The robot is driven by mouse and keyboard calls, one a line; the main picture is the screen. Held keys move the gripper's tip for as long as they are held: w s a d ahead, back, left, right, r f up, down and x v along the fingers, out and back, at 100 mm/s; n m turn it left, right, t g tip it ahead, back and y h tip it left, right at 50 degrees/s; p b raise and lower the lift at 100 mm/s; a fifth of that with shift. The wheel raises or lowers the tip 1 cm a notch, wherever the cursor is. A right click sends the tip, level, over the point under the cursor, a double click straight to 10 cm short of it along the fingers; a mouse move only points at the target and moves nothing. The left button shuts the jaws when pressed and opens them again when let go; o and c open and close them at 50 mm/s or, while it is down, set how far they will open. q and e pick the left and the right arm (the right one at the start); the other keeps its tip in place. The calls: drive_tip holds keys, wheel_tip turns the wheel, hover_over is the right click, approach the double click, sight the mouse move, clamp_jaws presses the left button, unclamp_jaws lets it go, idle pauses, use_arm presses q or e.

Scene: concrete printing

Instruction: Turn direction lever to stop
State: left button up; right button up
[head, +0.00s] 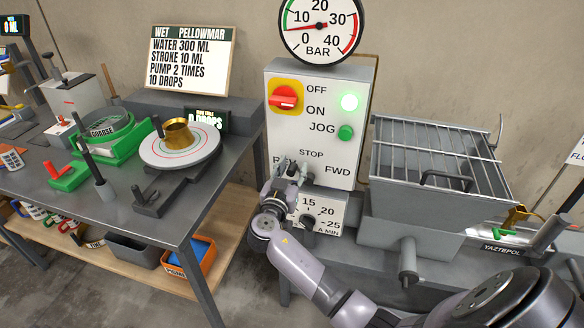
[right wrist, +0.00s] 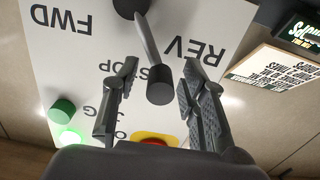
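The direction lever (right wrist: 146,48) shows in the right wrist view, a thin rod with a black knob (right wrist: 159,86) on its end. That view is turned, with FWD at upper left, REV at right and STOP partly hidden behind the lever. The knob appears over the STOP–REV side. My right gripper (right wrist: 157,76) is open, one finger on each side of the knob, with visible gaps. In the head view my right gripper (head: 289,170) is at the lower left of the control panel (head: 335,170), hiding the lever and most of REV. My left gripper is out of view.
The panel carries a red switch (head: 284,98), a lit lamp (head: 349,102), a green JOG button (head: 345,132) and a dial plate (head: 312,214) below. A grated hopper (head: 435,165) stands close on the right. A workbench (head: 205,215) with tools stands left.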

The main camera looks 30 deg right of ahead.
drive_tip(key=shift+c, duration=0.4)
clamp_jaws()
idle(0.4)
